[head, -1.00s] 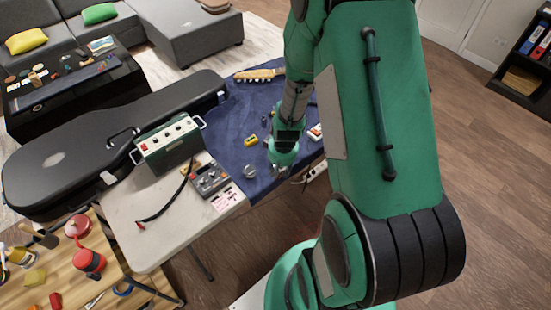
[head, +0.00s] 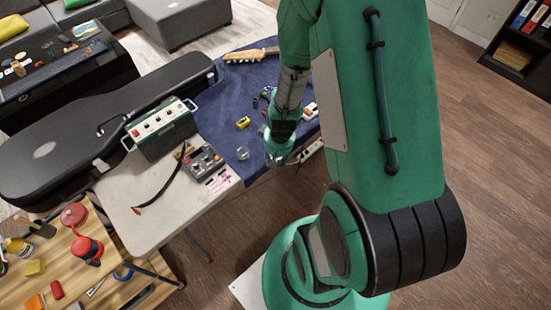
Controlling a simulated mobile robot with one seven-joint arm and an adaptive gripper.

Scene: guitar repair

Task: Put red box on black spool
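My gripper (head: 275,160) points down over the front edge of the blue cloth (head: 222,112), near a small clear round container (head: 242,153). Its fingers are too small to tell whether they are open or shut, and I see nothing clearly held. Small dark pieces (head: 255,103) lie on the cloth behind my arm; I cannot tell whether one is the black spool.
A green amplifier box (head: 160,129), a pedal board (head: 203,163) and a black guitar case (head: 100,130) lie left of my gripper. The wooden table (head: 135,290) holds red-lidded containers and tools. A yellow item (head: 243,123) lies on the cloth. Bare floor is at right.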

